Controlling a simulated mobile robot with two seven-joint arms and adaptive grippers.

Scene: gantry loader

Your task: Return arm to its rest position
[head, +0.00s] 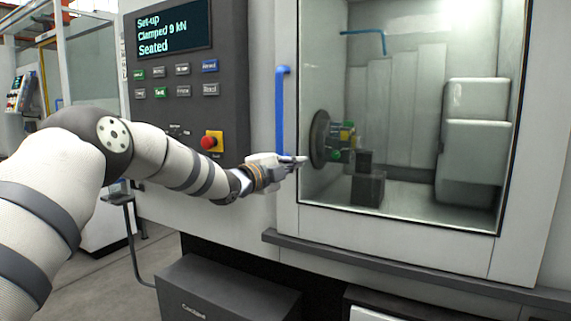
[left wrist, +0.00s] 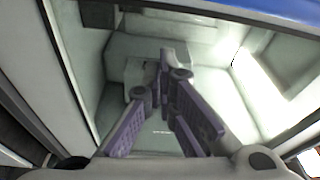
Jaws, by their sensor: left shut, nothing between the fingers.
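My left arm reaches in from the left in the head view, and its gripper (head: 298,161) is in front of the machine door's left frame, below the blue door handle (head: 281,110). The gripper is shut and empty. In the left wrist view the purple-padded fingers (left wrist: 165,120) show against the door window. The machine door (head: 420,120) looks closed, and behind its glass a round chuck (head: 320,138) with a part in it is visible. I cannot tell whether the fingertips touch the door. My right gripper is not in view.
A control panel (head: 178,100) with buttons, a red emergency knob (head: 212,141) and a screen (head: 173,32) reading "Set-up, Clamped 9 kN, Seated" is close beyond my forearm. A grey ledge (head: 400,265) runs below the door. A dark coolant box (head: 215,290) stands on the floor.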

